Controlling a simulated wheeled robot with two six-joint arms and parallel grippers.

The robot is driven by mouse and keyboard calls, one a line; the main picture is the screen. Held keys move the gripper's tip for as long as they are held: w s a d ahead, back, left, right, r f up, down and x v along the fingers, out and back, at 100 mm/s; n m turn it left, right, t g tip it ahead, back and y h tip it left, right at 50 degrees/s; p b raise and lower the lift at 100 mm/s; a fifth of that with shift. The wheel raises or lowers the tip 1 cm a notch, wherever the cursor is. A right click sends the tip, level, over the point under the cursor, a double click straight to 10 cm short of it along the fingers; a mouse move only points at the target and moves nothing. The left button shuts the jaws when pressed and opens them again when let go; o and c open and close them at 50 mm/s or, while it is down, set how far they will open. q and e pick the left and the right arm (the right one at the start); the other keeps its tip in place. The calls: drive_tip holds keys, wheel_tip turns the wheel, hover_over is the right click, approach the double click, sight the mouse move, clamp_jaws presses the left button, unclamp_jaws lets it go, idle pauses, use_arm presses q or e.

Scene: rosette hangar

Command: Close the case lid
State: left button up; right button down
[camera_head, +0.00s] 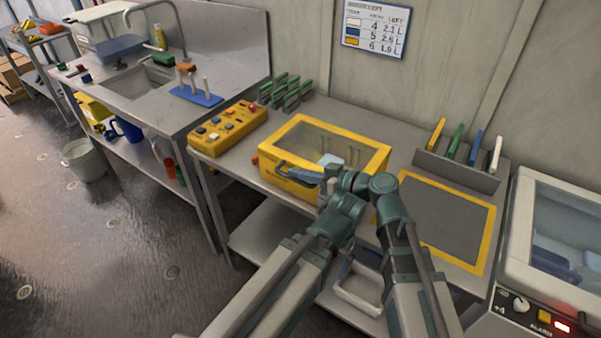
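The case (282,179) is a yellow box on the grey workbench, in the middle of the head view. A yellow frame (349,132) around a see-through pane lies across its top; grey posts show inside. I cannot tell whether the lid is fully down. My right gripper (306,174) is at the case's front edge, pointing left, with blue-grey fingers; contact and opening are unclear. My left arm ends beside it at the front of the case, and its gripper is mostly hidden among the overlapping wrists.
A yellow button box (228,127) stands left of the case, with green racks (286,92) behind. A yellow-bordered grey mat (440,215) lies to the right, below a holder (456,171) with coloured pieces. A clear-lidded machine (556,235) stands far right.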

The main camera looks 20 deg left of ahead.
drive_tip(key=shift+s, duration=0.1)
idle(0.4)
drive_tip(key=shift+r+p, duration=0.3)
drive_tip(key=shift+p, duration=0.15)
drive_tip(key=s+d+r+p, duration=0.1)
drive_tip(key=d+r+p, duration=0.4)
drive_tip(key=d, duration=0.4)
drive_tip(key=shift+s+d+r, duration=0.3)
drive_tip(key=shift+d, duration=0.05)
